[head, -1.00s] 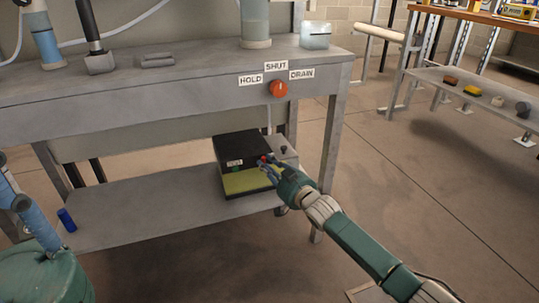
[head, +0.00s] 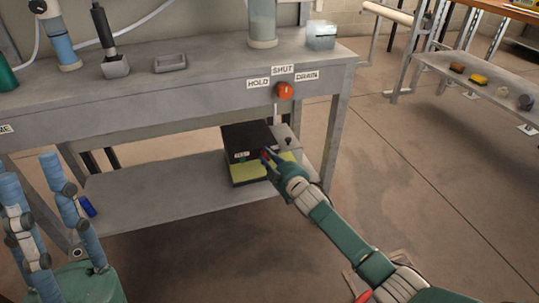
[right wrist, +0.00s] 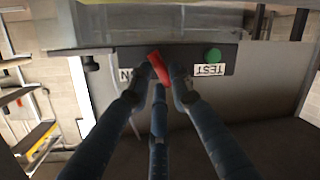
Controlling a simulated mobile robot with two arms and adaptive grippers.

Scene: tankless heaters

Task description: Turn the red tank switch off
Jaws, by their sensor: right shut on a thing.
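The red switch (right wrist: 159,67) sits on the dark front strip of a black and yellow-green box (head: 245,137) on the lower shelf of the grey bench. In the right wrist view it is a tilted red lever between my fingers, beside an upside-down ON label (right wrist: 126,75). My right gripper (right wrist: 162,72) is shut on the red switch; in the head view its fingers (head: 270,157) reach the box's right front and mostly hide the switch. My left gripper (head: 30,170) is at the lower left, its blue fingers apart and empty, away from the box.
A green button (right wrist: 213,55) with a TEST label is beside the switch. An orange-red knob (head: 285,90) with HOLD, SHUT and DRAIN labels is on the bench edge above.

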